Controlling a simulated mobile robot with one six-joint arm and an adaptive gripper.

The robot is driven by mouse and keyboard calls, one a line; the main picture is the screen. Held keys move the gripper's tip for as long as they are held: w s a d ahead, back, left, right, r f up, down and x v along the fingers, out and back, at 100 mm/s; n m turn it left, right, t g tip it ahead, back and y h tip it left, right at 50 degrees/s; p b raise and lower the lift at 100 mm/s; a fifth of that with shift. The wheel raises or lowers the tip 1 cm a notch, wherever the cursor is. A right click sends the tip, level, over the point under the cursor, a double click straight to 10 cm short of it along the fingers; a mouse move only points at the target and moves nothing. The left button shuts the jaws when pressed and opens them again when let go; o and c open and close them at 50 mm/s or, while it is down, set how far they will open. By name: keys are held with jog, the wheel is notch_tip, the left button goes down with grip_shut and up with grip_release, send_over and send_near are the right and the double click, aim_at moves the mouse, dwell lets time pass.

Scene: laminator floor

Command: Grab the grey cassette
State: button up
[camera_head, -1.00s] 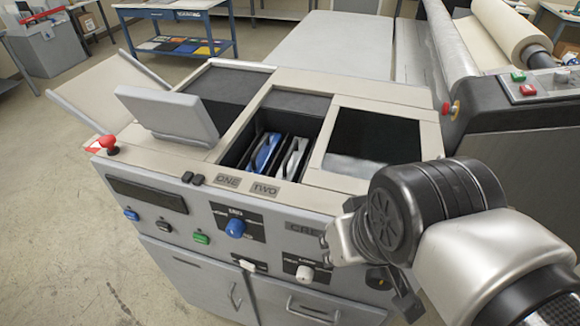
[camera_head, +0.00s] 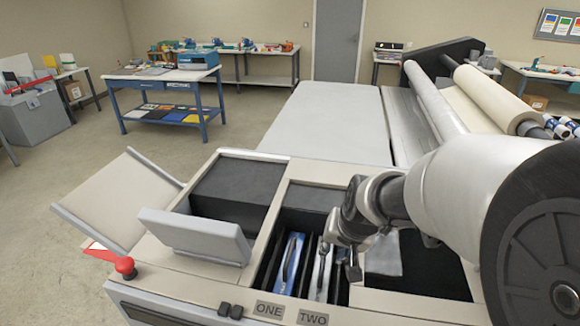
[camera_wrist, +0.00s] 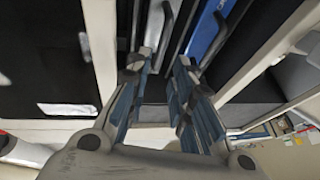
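The grey cassette (camera_head: 320,272) stands upright in the narrow bay of the machine, above the label TWO. The blue cassette (camera_head: 287,262) stands to its left, above the label ONE. My gripper (camera_head: 340,256) is over the bay, close to the grey cassette's upper right side, and partly hides it. In the wrist view my gripper (camera_wrist: 161,64) has its two fingers apart with nothing held between them. The grey cassette (camera_wrist: 155,25) shows just beyond the fingertips, with the blue cassette (camera_wrist: 205,30) to its right. I cannot tell whether a finger touches the grey cassette.
Dark dividers and bay walls stand close beside the cassettes. A grey tilted panel (camera_head: 195,235) and a red knob (camera_head: 125,266) are at the left. An open bay (camera_head: 430,268) lies right of the cassettes. Rollers (camera_head: 490,95) stand behind at the right.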

aim_at(323, 261)
jog(key=b+x, duration=0.1)
jog(key=x, duration=0.5)
jog(key=shift+w+a+f, duration=0.1)
jog(key=shift+w+f, duration=0.05)
jog(key=shift+f, duration=0.05)
jog(key=b+x, duration=0.1)
jog(key=x, duration=0.4)
jog(key=shift+a+f+b, duration=0.1)
jog(key=shift+f+b, duration=0.05)
jog(key=shift+b, duration=0.15)
jog(key=shift+c, duration=0.5)
grip_shut()
